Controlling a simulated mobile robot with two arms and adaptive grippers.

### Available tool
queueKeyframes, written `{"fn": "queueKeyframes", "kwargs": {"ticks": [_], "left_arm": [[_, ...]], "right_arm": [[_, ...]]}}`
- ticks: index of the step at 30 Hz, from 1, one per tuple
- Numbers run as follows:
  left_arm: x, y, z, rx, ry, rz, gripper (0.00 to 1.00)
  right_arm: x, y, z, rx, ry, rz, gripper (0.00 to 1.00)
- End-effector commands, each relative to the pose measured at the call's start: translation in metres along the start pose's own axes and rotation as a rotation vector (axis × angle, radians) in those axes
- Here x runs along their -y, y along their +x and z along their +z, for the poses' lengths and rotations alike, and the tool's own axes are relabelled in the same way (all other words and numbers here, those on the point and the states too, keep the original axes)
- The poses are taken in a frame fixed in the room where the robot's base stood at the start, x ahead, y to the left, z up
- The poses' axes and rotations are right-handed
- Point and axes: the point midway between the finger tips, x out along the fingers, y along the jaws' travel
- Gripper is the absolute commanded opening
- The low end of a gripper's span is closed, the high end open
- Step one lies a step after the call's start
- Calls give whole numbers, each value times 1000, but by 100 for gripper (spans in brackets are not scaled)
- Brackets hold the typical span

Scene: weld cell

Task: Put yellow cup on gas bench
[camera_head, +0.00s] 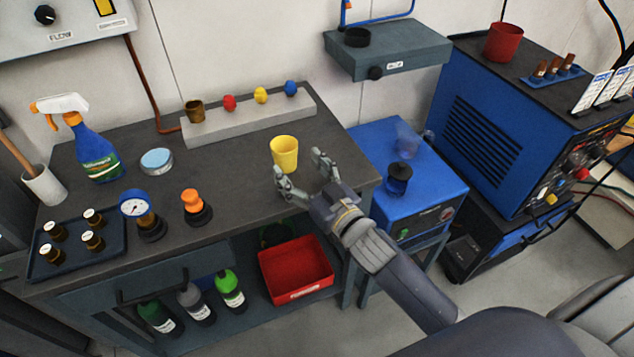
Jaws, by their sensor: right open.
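The yellow cup (285,150) stands upright on the dark top of a bench (235,200), in front of a grey block. This bench carries a gauge and stands below a panel marked FLOW; I take it to be the gas bench. My right gripper (298,164) reaches in from the lower right. It is open, with its fingers spread just in front and to the right of the cup. Nothing shows between its fingers, and I cannot tell whether a fingertip touches the cup. My left gripper is out of view.
Coloured knobs line the grey block (247,121). A spray bottle (90,145), a tin (157,162), a pressure gauge (137,210) and a dark tray (75,268) occupy the left. A red bin (297,272) sits below. A blue unit (430,190) stands right.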

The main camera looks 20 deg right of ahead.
Motion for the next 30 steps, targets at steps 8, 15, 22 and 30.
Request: {"fn": "queueKeyframes", "kwargs": {"ticks": [8, 15, 22, 30], "left_arm": [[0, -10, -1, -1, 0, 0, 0], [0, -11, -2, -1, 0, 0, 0], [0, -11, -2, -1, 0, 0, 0], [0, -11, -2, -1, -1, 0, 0]], "right_arm": [[0, -50, 0, 2, 1, 1, 69], [0, -69, -1, -1, 0, 1, 69], [0, -71, -1, -2, -1, 1, 69], [0, -71, -1, -2, 0, 1, 69]]}}
